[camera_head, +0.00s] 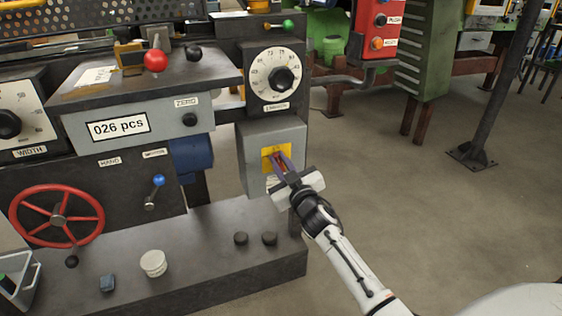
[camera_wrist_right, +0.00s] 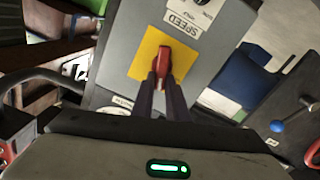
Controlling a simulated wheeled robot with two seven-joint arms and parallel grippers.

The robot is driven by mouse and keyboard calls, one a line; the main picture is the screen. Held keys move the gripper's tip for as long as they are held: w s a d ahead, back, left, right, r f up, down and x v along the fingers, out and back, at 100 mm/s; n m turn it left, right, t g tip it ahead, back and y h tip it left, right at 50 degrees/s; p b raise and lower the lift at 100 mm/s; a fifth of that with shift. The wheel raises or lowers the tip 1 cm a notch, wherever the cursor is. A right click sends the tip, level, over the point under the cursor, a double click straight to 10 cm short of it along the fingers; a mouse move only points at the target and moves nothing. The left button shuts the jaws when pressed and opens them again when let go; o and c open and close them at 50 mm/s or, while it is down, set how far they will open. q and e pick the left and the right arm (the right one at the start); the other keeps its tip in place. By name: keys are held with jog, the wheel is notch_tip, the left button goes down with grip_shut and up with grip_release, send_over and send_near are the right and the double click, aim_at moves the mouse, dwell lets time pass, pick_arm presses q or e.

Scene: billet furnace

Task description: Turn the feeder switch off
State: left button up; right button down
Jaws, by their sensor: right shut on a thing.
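The feeder switch is a red handle (camera_wrist_right: 164,64) on a yellow plate (camera_wrist_right: 147,57), fixed to a grey box (camera_head: 257,139) under the dial in the head view. In the head view the yellow plate (camera_head: 269,153) shows, and the handle is mostly hidden by my gripper. My right gripper (camera_head: 281,160) is at the plate, its two dark fingers closed around the red handle. In the right wrist view my right fingers (camera_wrist_right: 163,84) reach the handle from below and touch its sides. My left gripper is not in view.
A round dial (camera_head: 275,75) sits above the grey box. A ledge (camera_head: 215,245) with two dark knobs and a white cap runs below. A red handwheel (camera_head: 57,216) and a blue-tipped lever (camera_head: 155,190) are to the left. Open floor (camera_head: 430,200) lies to the right.

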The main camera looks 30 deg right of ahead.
pick_arm(q)
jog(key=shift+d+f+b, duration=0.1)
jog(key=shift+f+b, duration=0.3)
jog(key=shift+b, duration=0.5)
pick_arm(e)
jog(key=shift+w+a+f+n, duration=0.1)
jog(key=shift+a+f+n, duration=0.2)
jog(key=shift+n, duration=2.05)
jog(key=shift+a+f+n, duration=0.15)
jog(key=shift+f+n, duration=0.25)
jog(key=shift+n, duration=1.9)
jog(key=shift+w+a+f+n, duration=0.1)
jog(key=shift+a+f+n, duration=0.2)
jog(key=shift+n, duration=2.05)
jog(key=shift+d, duration=0.1)
jog(key=c, duration=1.7)
grip_release()
jog(key=shift+c, duration=0.2)
jog(key=shift+s, duration=0.1)
pick_arm(q)
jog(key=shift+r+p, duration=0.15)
jog(key=shift+p, duration=0.45)
pick_arm(e)
jog(key=v, duration=1)
jog(key=shift+s, duration=0.15)
